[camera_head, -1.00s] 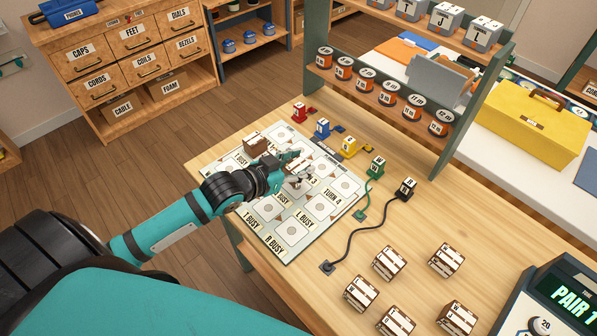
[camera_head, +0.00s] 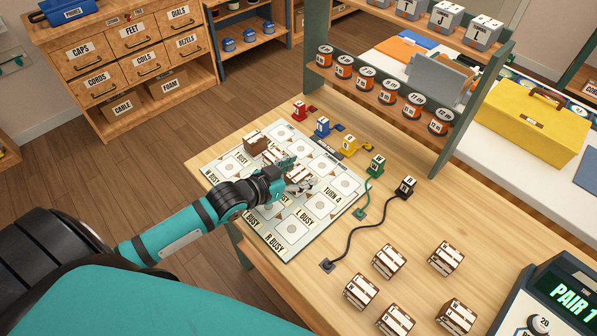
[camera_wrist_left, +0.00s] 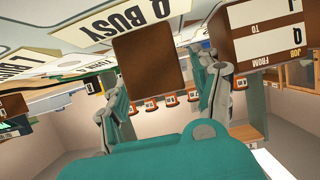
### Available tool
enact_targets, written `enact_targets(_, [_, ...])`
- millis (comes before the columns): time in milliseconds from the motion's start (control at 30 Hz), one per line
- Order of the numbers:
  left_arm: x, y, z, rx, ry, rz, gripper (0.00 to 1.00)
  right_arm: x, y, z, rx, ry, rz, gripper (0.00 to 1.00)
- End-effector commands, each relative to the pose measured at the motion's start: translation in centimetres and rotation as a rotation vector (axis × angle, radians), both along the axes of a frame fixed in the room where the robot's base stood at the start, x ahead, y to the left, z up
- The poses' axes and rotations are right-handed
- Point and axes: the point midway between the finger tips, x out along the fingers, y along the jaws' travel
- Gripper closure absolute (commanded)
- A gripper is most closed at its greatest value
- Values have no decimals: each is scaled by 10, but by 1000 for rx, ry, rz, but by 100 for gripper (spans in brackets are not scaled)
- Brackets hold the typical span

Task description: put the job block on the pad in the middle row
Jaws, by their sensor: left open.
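The pad board (camera_head: 292,254) lies on the table with labelled pads in rows. A brown block (camera_head: 256,143) stands at its far left. Another labelled block (camera_head: 275,154) and a third block (camera_head: 299,174) show beside my left gripper (camera_head: 294,177), which is low over the middle of the board. In the left wrist view, the plain brown face of a block (camera_wrist_left: 148,62) shows between the open fingers (camera_wrist_left: 165,85). A block with a JOB, FROM, TO label (camera_wrist_left: 262,38) shows at the right, partly behind a finger. I cannot tell whether the fingers touch either block. My right gripper is not in view.
Several similar labelled blocks (camera_head: 389,262) stand on the near right of the table. Coloured plugs (camera_head: 350,144) line the board's far edge, and a black cord (camera_head: 348,232) runs beside it. A PAIR display (camera_head: 560,300) stands at the lower right.

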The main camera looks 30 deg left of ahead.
Motion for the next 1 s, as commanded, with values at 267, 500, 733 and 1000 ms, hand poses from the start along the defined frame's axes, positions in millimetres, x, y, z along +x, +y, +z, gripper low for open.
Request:
enact_targets(267, [-8, 3, 4, 0, 2, 1, 35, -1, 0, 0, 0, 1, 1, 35])
enact_targets(500, [-49, 17, 21, 2, 4, -1, 35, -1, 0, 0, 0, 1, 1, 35])
enact_targets(733, [-85, 29, 38, 0, 4, -1, 35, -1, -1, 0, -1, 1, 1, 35])
enact_targets(1000, [-103, 36, 48, 0, 0, 0, 35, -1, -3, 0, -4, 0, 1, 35])
